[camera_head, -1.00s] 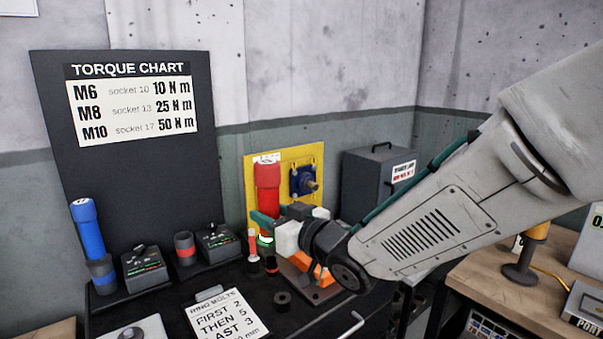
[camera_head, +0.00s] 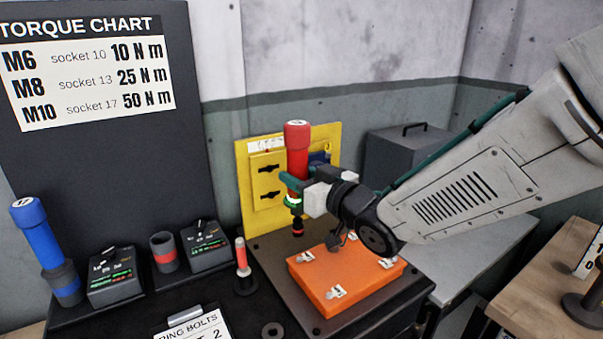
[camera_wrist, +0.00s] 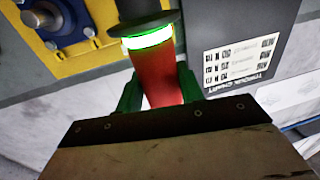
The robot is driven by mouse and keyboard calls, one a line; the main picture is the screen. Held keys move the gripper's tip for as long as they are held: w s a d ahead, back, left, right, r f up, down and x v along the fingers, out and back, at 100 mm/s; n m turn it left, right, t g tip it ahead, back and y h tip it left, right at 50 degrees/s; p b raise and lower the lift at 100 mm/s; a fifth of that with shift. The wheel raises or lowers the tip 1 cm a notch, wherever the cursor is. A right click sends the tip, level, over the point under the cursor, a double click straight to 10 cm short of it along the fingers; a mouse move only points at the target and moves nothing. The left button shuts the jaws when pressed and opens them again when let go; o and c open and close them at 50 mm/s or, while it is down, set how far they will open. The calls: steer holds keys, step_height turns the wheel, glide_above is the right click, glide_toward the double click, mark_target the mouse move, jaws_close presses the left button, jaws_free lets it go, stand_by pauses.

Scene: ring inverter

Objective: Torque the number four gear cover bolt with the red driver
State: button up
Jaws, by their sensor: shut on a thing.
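My gripper (camera_head: 296,182) is shut on the red driver (camera_head: 297,148). The driver is upright, with a lit green ring and a dark socket end pointing down. In the wrist view the red driver (camera_wrist: 160,88) sits between the green fingers. The driver's tip is above the back left of the orange gear cover (camera_head: 345,278), apart from it. The cover lies flat on a dark plate, with several bolts and small white number tags on top. The tags are too small to read surely, so I cannot tell which bolt is number four. My wrist hides part of the cover's back edge.
A yellow panel (camera_head: 255,215) stands behind the driver, and a grey box (camera_head: 405,150) is at its right. To the left are a blue driver (camera_head: 42,240), two dark controllers, an empty red-banded holder (camera_head: 164,252) and a small red-handled tool (camera_head: 242,260). A torque chart (camera_head: 85,70) hangs behind.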

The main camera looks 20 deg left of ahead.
mark_target(302, 214)
steer(key=shift+r, duration=0.1)
steer(key=shift+s+d, duration=0.1)
steer(key=shift+d, duration=0.1)
steer(key=shift+f, duration=3.15)
steer(key=shift+s+f, duration=0.1)
steer(key=shift+f, duration=1.2)
steer(key=shift+r, duration=2.65)
